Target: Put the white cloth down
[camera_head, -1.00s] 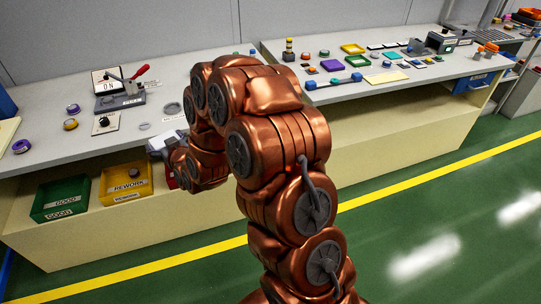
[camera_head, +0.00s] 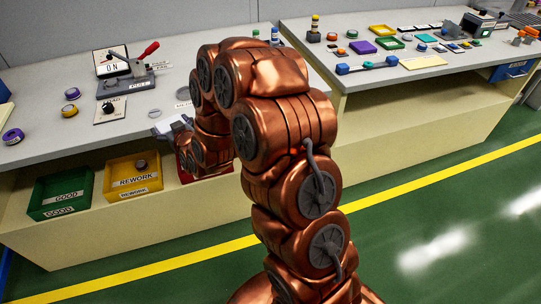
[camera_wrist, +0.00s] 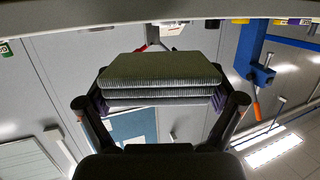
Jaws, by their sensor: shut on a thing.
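In the head view my gripper (camera_head: 174,128) is over the front edge of the left bench, above the bins.
The left bench (camera_head: 60,120) carries a toggle clamp (camera_head: 140,63), a dial plate (camera_head: 110,110) and rolls of tape. Green GOOD (camera_head: 64,196) and yellow REWORK (camera_head: 134,178) bins hang in front, with a red bin (camera_head: 205,176) partly hidden. The right bench (camera_head: 345,95) holds many small parts.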

